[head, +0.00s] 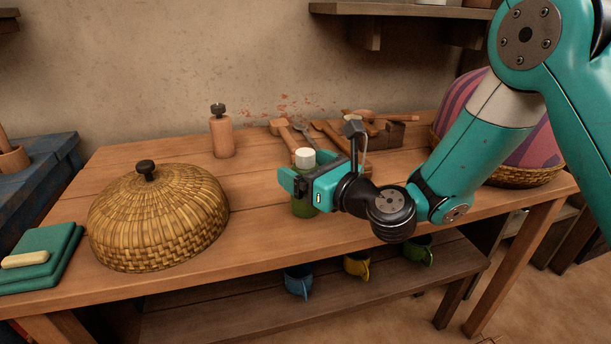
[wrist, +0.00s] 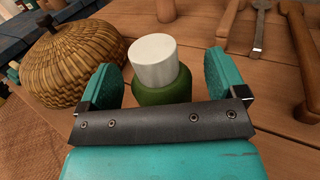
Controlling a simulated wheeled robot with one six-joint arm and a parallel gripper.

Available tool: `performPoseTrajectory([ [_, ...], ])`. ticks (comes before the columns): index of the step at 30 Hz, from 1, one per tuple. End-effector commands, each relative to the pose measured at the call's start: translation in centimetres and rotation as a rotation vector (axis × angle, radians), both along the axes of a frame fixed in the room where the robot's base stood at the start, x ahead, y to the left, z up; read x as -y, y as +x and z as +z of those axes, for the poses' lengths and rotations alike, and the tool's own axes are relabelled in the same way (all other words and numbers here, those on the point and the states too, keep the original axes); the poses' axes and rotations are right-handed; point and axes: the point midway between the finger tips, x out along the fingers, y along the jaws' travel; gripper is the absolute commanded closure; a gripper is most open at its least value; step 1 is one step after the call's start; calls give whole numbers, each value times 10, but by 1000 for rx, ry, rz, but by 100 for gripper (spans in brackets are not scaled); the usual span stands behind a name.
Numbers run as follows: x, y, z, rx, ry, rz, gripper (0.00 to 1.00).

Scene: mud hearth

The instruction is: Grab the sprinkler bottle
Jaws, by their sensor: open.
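The likely sprinkler bottle is a green bottle with a white cap (head: 305,158), standing upright on the wooden table (head: 255,240). In the wrist view the green bottle (wrist: 162,92) stands between the two teal fingers, its white cap rising between them. My gripper (head: 293,180) is open around the bottle, with a finger on either side; the wrist view shows my gripper (wrist: 162,82) too. I see a gap beside each finger there. The lower part of the bottle is partly hidden by my gripper.
A woven dome basket (head: 158,215) stands left, and a terracotta bottle with a dark top (head: 221,135) stands behind. Wooden utensils (head: 290,135) lie at the back. A striped bundle in a basket (head: 520,140) is at right. Cups (head: 299,281) hang below the tabletop.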

Motion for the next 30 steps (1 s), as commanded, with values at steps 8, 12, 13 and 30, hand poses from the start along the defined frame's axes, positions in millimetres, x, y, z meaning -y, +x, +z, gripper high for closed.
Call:
performPoseTrajectory([
  [8,-3,3,-1,0,0,0,10],
  [12,-3,3,-1,0,0,0,35],
  [13,-3,3,-1,0,0,0,42],
  [30,-3,3,17,2,1,0,66],
])
